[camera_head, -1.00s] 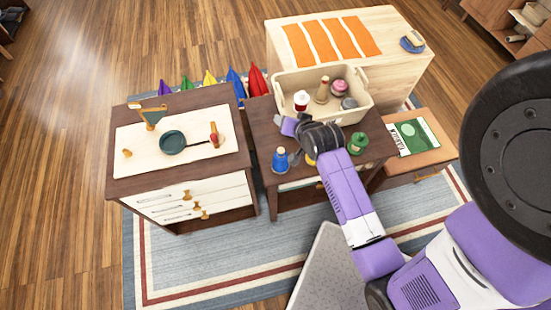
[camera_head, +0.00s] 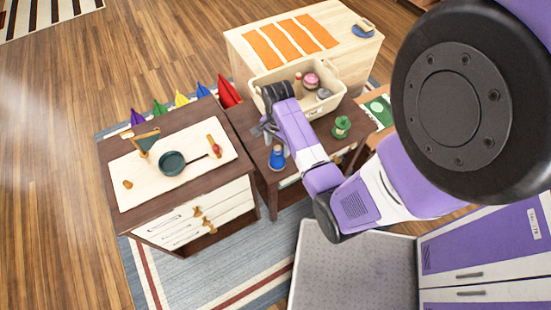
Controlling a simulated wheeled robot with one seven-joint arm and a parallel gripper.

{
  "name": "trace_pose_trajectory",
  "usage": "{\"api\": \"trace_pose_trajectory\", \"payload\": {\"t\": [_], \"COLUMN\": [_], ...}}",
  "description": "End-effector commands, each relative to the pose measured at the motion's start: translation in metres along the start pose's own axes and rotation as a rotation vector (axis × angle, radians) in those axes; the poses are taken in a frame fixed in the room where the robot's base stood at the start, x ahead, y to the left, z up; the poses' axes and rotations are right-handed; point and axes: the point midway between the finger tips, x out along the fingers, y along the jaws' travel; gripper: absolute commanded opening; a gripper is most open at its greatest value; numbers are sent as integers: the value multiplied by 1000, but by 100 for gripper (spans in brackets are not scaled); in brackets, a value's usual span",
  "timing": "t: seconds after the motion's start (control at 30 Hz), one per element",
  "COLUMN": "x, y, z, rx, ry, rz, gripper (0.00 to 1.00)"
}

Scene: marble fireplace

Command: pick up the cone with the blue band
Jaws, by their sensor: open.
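No cone with a clearly visible blue band can be told at this size. A small blue piece with a narrow top (camera_head: 277,158) stands on the front of the dark brown table (camera_head: 246,126). A blue pointed shape (camera_head: 203,90) stands in a row behind the left cabinet, among other coloured ones. My gripper (camera_head: 261,129) is over the table, behind the blue piece in the picture and beside the crate. It is open; its fingers are small and partly hidden by my wrist, and I see nothing held.
A cream crate (camera_head: 333,101) holds jars and a tan bottle. A green piece (camera_head: 341,127) stands right of my forearm. The left cabinet (camera_head: 123,211) bears a dark pan (camera_head: 172,163). A pale wooden chest (camera_head: 355,52) with orange strips stands behind.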

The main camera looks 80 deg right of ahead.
Motion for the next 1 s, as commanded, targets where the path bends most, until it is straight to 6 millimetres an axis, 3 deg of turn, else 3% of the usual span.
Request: {"api": "trace_pose_trajectory", "payload": {"t": [0.33,0.67,0.9,0.97,1.0], "x": [44,50,50,50,50], "y": [2,1,1,1,1], "z": [3,3,3,3,3], "rx": [0,-2,-2,-2,-2], "ry": [0,1,1,1,1], "rz": [0,-2,-2,-2,-2], "gripper": [61,59,12,1,0]}}
